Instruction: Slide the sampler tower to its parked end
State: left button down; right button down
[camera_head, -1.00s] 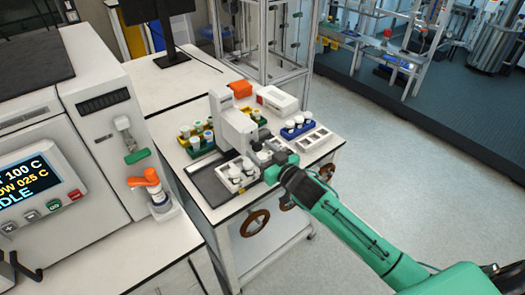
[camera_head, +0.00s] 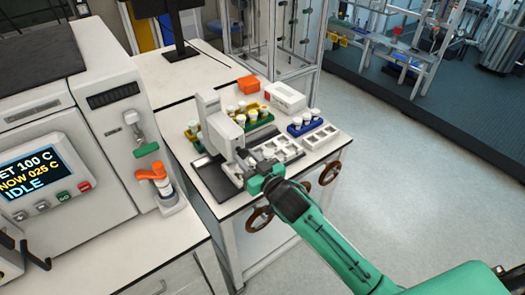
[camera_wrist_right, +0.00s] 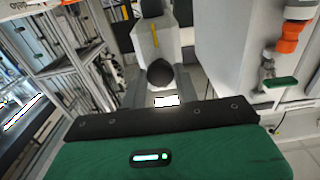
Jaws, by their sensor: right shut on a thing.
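The sampler tower (camera_head: 214,128), a pale upright column with a head, stands on its dark track plate (camera_head: 212,180) at the left part of the small white table. My right gripper (camera_head: 246,163) is at the tower's near right side, low down, shut on it. The exact grip is hard to see. In the right wrist view the tower (camera_wrist_right: 150,38) stands upright straight ahead, with a dark round knob (camera_wrist_right: 162,73) in front of it. The fingertips are hidden there. My left gripper is not in view.
A white tray (camera_head: 296,155), a green rack of vials (camera_head: 262,124) and a blue rack (camera_head: 307,128) stand right of the tower. A white box (camera_head: 285,97) and an orange box (camera_head: 248,84) lie behind. A reactor cabinet (camera_head: 60,130) fills the left.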

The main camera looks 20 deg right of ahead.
jog(key=s+a, duration=0.2)
jog(key=a, duration=0.3)
jog(key=shift+a, duration=0.4)
jog(key=shift+s+f, duration=0.1)
jog(key=c, duration=1.2)
grip_release()
jog(key=shift+a, duration=0.1)
jog(key=shift+c, duration=0.2)
jog(key=shift+o, duration=0.9)
jog(key=shift+a, duration=0.1)
